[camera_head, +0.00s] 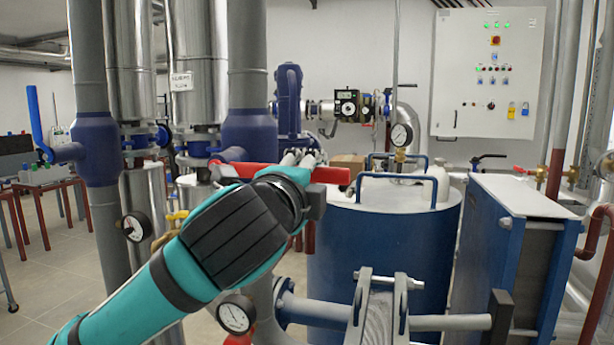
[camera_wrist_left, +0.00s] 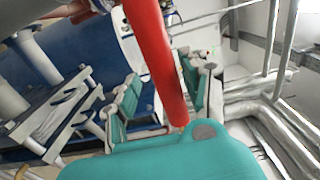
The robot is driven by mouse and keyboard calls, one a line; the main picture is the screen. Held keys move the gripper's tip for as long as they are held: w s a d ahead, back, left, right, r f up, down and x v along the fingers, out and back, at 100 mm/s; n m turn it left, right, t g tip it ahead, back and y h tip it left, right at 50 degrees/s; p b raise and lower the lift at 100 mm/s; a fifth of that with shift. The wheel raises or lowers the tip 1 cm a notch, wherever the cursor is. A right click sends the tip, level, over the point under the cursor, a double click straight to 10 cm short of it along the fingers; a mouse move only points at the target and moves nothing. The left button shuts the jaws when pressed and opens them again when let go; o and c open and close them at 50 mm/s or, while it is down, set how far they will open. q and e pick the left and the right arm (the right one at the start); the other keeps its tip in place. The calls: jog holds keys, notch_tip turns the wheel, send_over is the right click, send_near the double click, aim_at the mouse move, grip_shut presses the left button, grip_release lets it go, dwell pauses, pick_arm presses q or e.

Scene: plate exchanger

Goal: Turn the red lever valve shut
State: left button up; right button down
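The red lever (camera_head: 332,175) sticks out roughly level to the right from the dark blue valve body (camera_head: 249,132) on a vertical grey pipe. My left gripper (camera_head: 305,160) is at the lever, and my teal wrist hides the lever's middle. In the left wrist view the red lever (camera_wrist_left: 155,60) runs down from the top to my teal gripper housing. The left gripper's teal fingers (camera_wrist_left: 160,95) stand apart there, with the lever across the gap between them. I cannot tell whether they touch it. My right gripper is in neither view.
A blue tank (camera_head: 380,245) with a grey lid stands right behind my left arm. A blue plate exchanger (camera_head: 486,255) stands at the right. A grey bracket (camera_head: 385,310) and pipe are at the lower middle. A blue lever (camera_head: 35,122) is at the far left.

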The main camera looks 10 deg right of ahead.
pick_arm(q)
jog(key=shift+r, duration=0.15)
jog(key=shift+s+a, duration=0.1)
jog(key=shift+s, duration=0.1)
jog(key=v, duration=1.1)
jog(key=shift+s, duration=0.2)
